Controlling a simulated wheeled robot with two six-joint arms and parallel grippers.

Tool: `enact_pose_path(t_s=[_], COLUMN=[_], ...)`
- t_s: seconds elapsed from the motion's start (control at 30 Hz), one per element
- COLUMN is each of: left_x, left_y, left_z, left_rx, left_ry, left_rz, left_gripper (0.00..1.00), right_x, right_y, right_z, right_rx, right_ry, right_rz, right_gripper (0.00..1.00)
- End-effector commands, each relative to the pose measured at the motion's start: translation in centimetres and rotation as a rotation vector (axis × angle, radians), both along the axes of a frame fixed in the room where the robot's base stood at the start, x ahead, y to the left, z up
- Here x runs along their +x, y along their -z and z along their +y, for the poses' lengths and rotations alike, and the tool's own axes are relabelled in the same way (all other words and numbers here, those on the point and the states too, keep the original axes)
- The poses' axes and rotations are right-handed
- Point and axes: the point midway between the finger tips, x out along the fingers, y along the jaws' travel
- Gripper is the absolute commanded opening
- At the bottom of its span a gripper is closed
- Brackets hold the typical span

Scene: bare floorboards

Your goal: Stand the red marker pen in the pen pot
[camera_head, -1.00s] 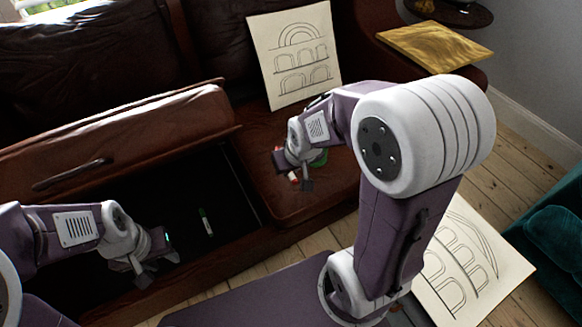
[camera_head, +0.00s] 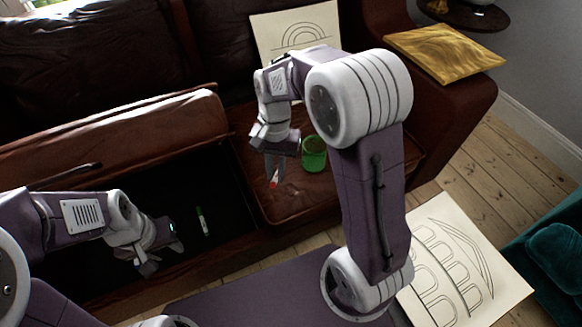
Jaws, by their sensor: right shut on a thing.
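The red marker pen (camera_head: 273,184) is between the fingers of my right gripper (camera_head: 275,174). Its red end shows at the fingertips, above the brown leather seat, and the rest is hidden. My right gripper is shut on it. The green pot (camera_head: 314,160), which I take as the pen pot, stands upright on the seat to the right of the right gripper, apart from it. My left gripper (camera_head: 160,261) is over the dark open compartment of the sofa. Its fingers look spread and nothing shows between them.
A green and white marker (camera_head: 202,221) lies in the dark compartment (camera_head: 179,205), right of my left gripper. A drawing of arches (camera_head: 285,30) leans on the sofa back. Another drawing (camera_head: 452,262) lies on the floor at right. A gold panel (camera_head: 445,50) rests on the armrest.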

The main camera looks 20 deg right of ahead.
Motion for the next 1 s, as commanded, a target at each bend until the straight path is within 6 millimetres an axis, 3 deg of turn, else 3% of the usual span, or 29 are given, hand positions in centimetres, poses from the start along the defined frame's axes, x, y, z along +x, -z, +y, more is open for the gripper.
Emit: enact_pose_path(t_s=[0.03,0.13,0.27,0.47,0.6,0.7,0.8,1.0], left_x=[0.0,0.0,0.0,0.0,0.0,0.0,0.0,0.0], left_y=[-2.3,-5.3,-9.1,-15.2,-19.6,-22.6,-25.2,-28.7], left_z=[0.0,0.0,0.0,0.0,0.0,0.0,0.0,0.0], left_rx=[0.0,0.0,0.0,0.0,0.0,0.0,0.0,0.0], left_ry=[0.0,0.0,0.0,0.0,0.0,0.0,0.0,0.0], left_rz=[-0.001,-0.001,-0.001,-0.001,-0.001,-0.001,-0.001,-0.001], left_gripper=[0.36,0.36,0.36,0.36,0.36,0.36,0.36,0.36], right_x=[0.8,2.7,5.9,10.6,12.6,12.7,11.6,8.4], right_y=[-2.0,-4.6,-7.5,-11.2,-12.4,-12.3,-11.5,-10.7], right_z=[0.6,1.5,1.1,-3.1,-7.8,-11.4,-14.3,-17.2], right_rx=[0.031,0.115,0.239,0.458,0.624,0.74,0.848,1.037], right_ry=[0.104,0.349,0.635,1.031,1.266,1.402,1.495,1.576], right_rz=[0.046,0.134,0.208,0.256,0.251,0.234,0.213,0.179], right_gripper=[0.0,0.0,0.0,0.0,0.0,0.0,0.0,0.0])
